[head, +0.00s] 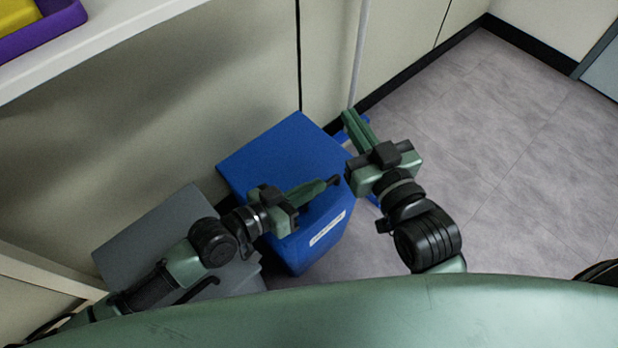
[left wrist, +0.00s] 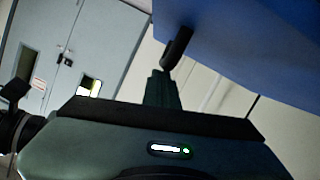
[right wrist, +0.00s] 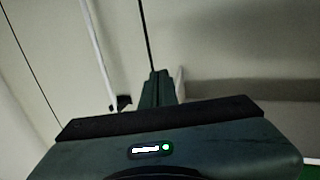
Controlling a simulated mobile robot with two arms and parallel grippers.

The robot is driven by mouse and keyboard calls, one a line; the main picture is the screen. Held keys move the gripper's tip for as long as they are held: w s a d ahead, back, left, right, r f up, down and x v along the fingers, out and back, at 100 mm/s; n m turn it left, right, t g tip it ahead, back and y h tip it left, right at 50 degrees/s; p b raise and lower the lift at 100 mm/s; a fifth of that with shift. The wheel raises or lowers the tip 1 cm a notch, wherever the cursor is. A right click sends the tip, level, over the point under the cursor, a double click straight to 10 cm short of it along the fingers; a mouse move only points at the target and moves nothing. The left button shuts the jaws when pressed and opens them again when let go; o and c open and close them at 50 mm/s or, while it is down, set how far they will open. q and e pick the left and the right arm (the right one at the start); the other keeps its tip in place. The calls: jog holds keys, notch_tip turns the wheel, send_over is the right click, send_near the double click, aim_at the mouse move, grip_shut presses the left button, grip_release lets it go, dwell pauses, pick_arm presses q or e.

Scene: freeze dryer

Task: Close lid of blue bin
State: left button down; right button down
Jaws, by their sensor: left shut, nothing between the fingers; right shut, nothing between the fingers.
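The blue bin (head: 300,258) stands on the floor against the cabinet wall, with a white label on its front. Its blue lid (head: 282,155) covers the top in the head view; I cannot tell whether it is fully down. My left gripper (head: 331,184) is shut and empty, its tips over the bin's right side near a small black handle. In the left wrist view the black handle (left wrist: 177,48) is just beyond the fingertips, beside a blue surface (left wrist: 245,45). My right gripper (head: 347,116) is shut and empty, just right of the bin's far corner.
A grey bin (head: 150,235) stands left of the blue one, partly behind my left arm. A white shelf (head: 110,45) with a purple tray (head: 45,28) is at upper left. More blue parts show behind my right gripper. The grey floor (head: 500,150) at right is clear.

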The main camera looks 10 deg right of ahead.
pick_arm(q)
jog(key=shift+s+f, duration=0.15)
jog(key=shift+f, duration=0.25)
pick_arm(e)
jog(key=shift+a+r, duration=0.1)
jog(key=shift+r, duration=0.25)
